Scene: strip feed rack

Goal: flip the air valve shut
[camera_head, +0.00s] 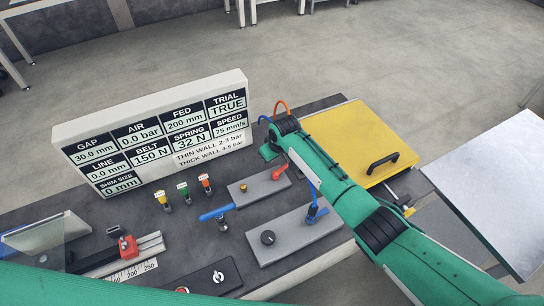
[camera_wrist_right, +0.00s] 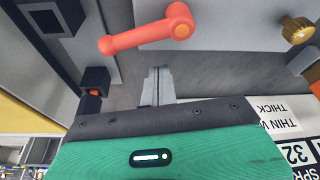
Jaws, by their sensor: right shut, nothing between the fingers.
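A red lever (camera_head: 281,170) sits at the right end of a small grey plate (camera_head: 258,190) in the head view, near my right wrist. The red lever (camera_wrist_right: 150,34) also shows large in the right wrist view, lying across just beyond the fingertips. No label shows whether it is the air valve; two blue-handled levers (camera_head: 217,213) (camera_head: 313,210) are also on the bench. My right gripper (camera_wrist_right: 158,86) is shut and empty, apart from the lever as far as I can tell. Its fingers are hidden in the head view. My left gripper is out of view.
A brass knob (camera_head: 243,187) shares the lever's plate. A yellow panel (camera_head: 358,142) with a black handle lies right of my arm. Small coloured switches (camera_head: 183,191) stand left of the plate.

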